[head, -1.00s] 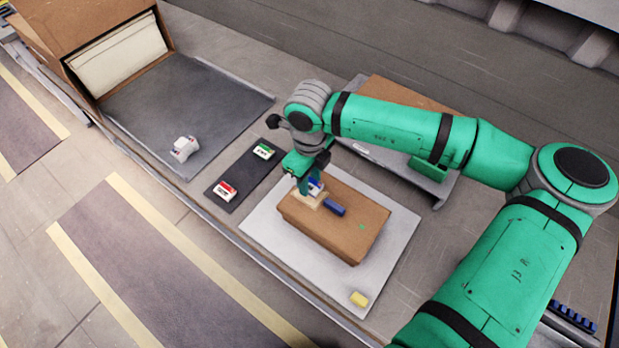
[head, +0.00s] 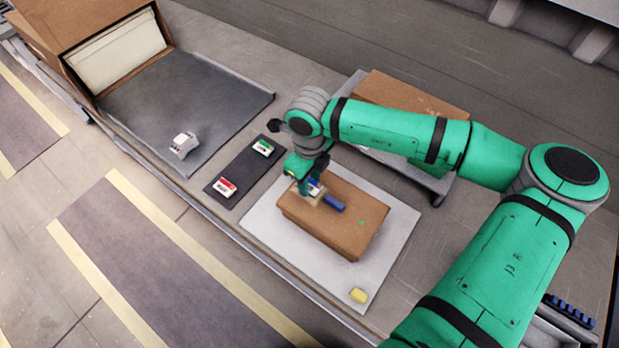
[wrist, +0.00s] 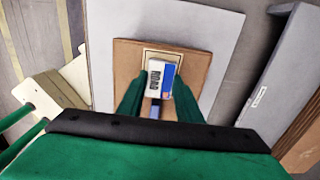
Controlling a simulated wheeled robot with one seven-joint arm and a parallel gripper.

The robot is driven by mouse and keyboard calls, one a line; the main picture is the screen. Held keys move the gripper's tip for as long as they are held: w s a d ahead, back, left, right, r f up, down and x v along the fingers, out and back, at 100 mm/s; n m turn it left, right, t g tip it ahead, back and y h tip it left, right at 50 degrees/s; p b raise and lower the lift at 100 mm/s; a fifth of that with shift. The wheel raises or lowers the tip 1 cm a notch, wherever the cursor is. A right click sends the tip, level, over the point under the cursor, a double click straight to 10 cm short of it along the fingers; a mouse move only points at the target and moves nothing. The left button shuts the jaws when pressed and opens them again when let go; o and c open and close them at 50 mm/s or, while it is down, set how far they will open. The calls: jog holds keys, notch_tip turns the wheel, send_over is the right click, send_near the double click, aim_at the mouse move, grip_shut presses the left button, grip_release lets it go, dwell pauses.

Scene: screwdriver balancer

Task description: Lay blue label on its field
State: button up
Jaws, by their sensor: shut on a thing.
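My gripper (head: 305,187) is shut on the blue label (head: 315,184), a small white block with a blue part. In the wrist view the label (wrist: 161,76) sits between my fingertips, with dark print, a blue side and a little red. The field is a pale, cream-outlined square (wrist: 147,56) on top of the brown box (head: 350,228). From the wrist the label appears within or over the right part of this outline. I cannot tell whether it touches the box. My fingers hide part of the field in the head view.
A blue block (head: 333,203) lies on the box close to my gripper. A dark mat (head: 240,175) holds a red-and-white block (head: 225,187) and a green-and-white block (head: 263,148).

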jog(key=shift+w+f, duration=0.1)
jog(key=shift+f, duration=0.3)
dwell(0.8)
jog(key=o, duration=1.3)
jog(key=shift+c, duration=0.2)
jog(key=shift+r, duration=0.1)
notch_tip(320, 180, up, 11)
jog(key=shift+f, duration=0.2)
